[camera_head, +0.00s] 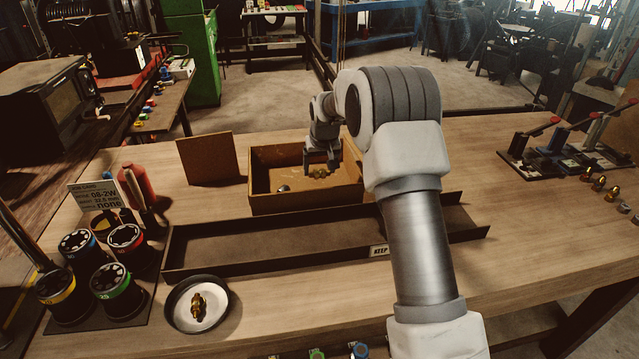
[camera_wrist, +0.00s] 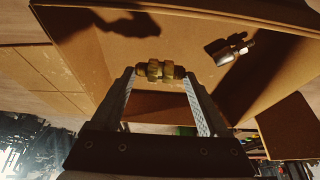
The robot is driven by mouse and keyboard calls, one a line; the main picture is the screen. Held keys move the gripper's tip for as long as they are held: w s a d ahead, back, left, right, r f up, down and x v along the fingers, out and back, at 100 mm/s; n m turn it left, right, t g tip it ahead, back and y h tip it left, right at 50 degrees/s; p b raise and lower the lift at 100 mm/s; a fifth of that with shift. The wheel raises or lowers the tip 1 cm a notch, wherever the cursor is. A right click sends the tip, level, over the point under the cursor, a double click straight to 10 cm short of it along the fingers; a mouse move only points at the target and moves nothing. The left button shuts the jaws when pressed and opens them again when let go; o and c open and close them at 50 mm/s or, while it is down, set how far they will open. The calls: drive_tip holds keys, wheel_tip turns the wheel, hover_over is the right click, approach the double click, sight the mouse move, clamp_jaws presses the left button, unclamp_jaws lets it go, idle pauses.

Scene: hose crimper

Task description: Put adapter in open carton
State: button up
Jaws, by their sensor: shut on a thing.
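The open carton (camera_head: 290,204) stands on the bench at the back middle, and its inside also fills much of the wrist view (camera_wrist: 190,30). My gripper (camera_head: 321,165) reaches down into the carton's opening. It is shut on a brass adapter (camera_wrist: 160,70), held crosswise between the fingertips; the adapter also shows in the head view (camera_head: 320,173). It looks clear of the carton floor, but the exact height is hard to tell. A silver fitting (camera_wrist: 232,50) lies loose on the carton floor, apart from the held adapter.
A long dark tray (camera_head: 270,240) lies in front of the carton. A round dish (camera_head: 218,317) with another brass fitting (camera_head: 198,308) is at front left. Dies (camera_head: 118,290) and a job card (camera_head: 98,196) stand left. A brown panel (camera_head: 207,158) stands left of the carton.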

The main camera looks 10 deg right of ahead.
drive_tip(key=shift+f, duration=2.65)
drive_tip(key=o, duration=1.4)
drive_tip(key=shift+o, duration=0.2)
